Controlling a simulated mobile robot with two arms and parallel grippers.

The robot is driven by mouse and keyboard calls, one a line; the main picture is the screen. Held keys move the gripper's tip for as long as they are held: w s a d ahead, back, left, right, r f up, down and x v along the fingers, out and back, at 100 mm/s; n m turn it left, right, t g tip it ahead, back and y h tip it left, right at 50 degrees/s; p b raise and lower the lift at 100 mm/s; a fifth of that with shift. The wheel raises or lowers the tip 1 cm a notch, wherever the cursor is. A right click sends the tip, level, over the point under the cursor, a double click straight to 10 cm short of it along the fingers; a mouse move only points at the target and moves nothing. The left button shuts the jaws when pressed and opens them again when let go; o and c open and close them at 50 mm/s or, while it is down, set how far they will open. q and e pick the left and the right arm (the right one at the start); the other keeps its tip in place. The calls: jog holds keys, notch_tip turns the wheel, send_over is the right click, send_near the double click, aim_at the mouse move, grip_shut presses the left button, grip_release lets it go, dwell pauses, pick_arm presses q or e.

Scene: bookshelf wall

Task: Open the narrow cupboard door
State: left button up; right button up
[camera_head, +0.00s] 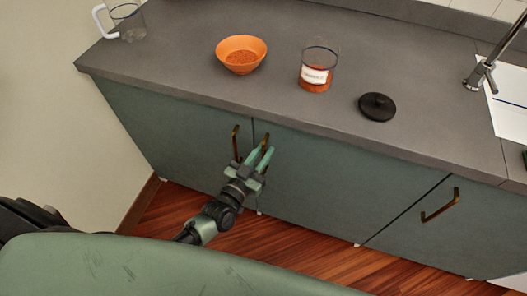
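The green cupboard front under the counter has a left door (165,130) and a middle door (335,185), parted by a thin seam. Both look closed. Which one is the narrow door I cannot tell for sure. The left door has a brass upright handle (235,142) near the seam; the middle door has a similar handle (266,140) just right of the seam. My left gripper (259,155) is at the middle door's handle, its two green fingers apart around the handle's lower part. Contact cannot be made out. My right gripper is out of view.
Another front with a slanting brass handle (440,206) is at right. On the grey counter (190,75) stand a glass mug (128,22), an orange bowl (241,63), a labelled jar (317,76) and a black lid (377,106). Wooden floor (310,237) lies clear in front.

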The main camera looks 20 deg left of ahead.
pick_arm(q)
grip_shut()
dwell(1.4)
